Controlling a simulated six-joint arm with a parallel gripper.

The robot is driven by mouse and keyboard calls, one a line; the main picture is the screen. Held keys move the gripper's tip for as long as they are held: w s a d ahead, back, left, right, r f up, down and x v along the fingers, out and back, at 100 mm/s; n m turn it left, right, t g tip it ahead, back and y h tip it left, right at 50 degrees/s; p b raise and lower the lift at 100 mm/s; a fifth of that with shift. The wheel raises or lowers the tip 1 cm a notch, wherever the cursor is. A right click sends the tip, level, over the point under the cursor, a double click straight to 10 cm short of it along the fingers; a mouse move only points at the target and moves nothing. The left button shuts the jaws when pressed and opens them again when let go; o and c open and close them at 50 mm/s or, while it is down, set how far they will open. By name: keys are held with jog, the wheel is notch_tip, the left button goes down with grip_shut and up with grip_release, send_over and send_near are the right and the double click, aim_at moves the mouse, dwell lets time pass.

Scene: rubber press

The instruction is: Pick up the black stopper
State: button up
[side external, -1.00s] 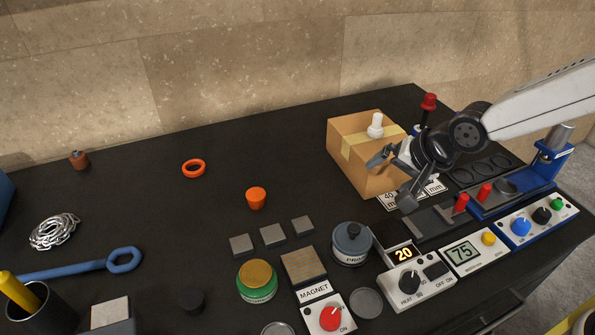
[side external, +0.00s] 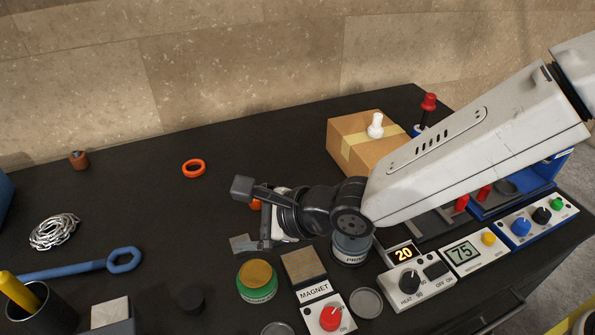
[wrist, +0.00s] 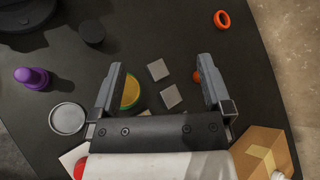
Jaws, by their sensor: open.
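The black stopper (side external: 191,300) is a small dark cylinder standing on the black table near the front, left of the green pot. In the wrist view the black stopper (wrist: 92,33) is at the upper left, well outside my jaws. My gripper (side external: 243,216) is open and empty above the table, behind and to the right of the stopper. In the wrist view my gripper (wrist: 161,65) has its two fingers spread wide, with grey square plates below and between them.
A green pot with a yellow top (side external: 257,280) and a magnet box (side external: 325,315) stand right of the stopper. A pen cup (side external: 28,310) and a blue wrench (side external: 122,260) are left. An orange stopper (side external: 255,205) is partly hidden by my gripper. A purple object (wrist: 32,77) shows in the wrist view.

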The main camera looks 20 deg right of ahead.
jog(key=s+a+f+m+y, duration=0.1)
jog(key=s+a+m+y, duration=0.2)
jog(key=a, duration=0.5)
send_near(196, 298)
jog(key=shift+h, duration=0.3)
jog(key=x, duration=0.5)
jog(key=shift+r, duration=0.1)
jog(key=shift+a, duration=0.1)
jog(key=shift+x, duration=1.2)
jog(key=shift+a, duration=0.1)
jog(key=shift+x, duration=2.5)
jog(key=c, duration=1.3)
